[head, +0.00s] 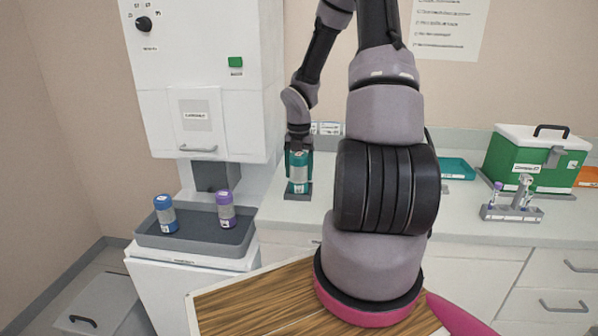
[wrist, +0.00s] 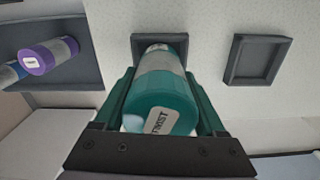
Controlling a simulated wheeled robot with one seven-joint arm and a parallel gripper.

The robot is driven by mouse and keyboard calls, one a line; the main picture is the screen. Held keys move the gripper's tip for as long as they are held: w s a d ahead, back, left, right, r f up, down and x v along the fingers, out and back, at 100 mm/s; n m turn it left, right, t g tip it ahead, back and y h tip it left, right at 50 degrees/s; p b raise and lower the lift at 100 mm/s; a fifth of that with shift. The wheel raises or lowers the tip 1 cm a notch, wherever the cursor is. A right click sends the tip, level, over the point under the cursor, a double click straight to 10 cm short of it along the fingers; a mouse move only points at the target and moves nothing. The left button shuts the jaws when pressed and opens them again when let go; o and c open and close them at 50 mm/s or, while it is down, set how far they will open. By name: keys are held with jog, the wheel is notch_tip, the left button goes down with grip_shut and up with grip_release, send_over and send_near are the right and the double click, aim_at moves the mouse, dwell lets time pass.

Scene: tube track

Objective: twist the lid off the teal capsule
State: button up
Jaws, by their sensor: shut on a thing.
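The teal capsule (head: 298,172) stands upright on the counter at a small dark square holder, left of the middle of the head view. It has a silver-grey band and teal ends. In the wrist view its teal lid (wrist: 160,103) faces the camera, with a white label reading "TWIST". My gripper (head: 298,158) comes down from above, and its two green fingers (wrist: 162,102) are closed on either side of the lid. The lid is on the capsule. The capsule's lower end sits in the dark square holder (wrist: 144,43).
A grey tray (head: 180,243) on the left holds a blue capsule (head: 165,213) and a purple capsule (head: 226,208). An empty square holder (wrist: 252,60) lies to the right in the wrist view. A green box (head: 530,155) and a small rack (head: 512,212) stand right.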

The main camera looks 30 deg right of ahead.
aim_at(299, 154)
jog(key=n, duration=0.5)
jog(key=shift+n, duration=0.4)
jog(key=shift+r, duration=4.7)
jog(key=w+d+f+m, duration=0.3)
jog(key=w+d+m, duration=0.25)
jog(key=m, duration=0.45)
jog(key=w+d+f+m, duration=0.2)
jog(key=w+d+m, duration=0.2)
jog(key=w+m, duration=0.45)
jog(key=shift+m, duration=0.65)
jog(key=f, duration=0.3)
jog(key=s+f, duration=0.1)
jog(key=f, duration=0.5)
jog(key=shift+s+d+f, duration=0.1)
jog(key=shift+s+f, duration=0.05)
jog(key=shift+f, duration=0.15)
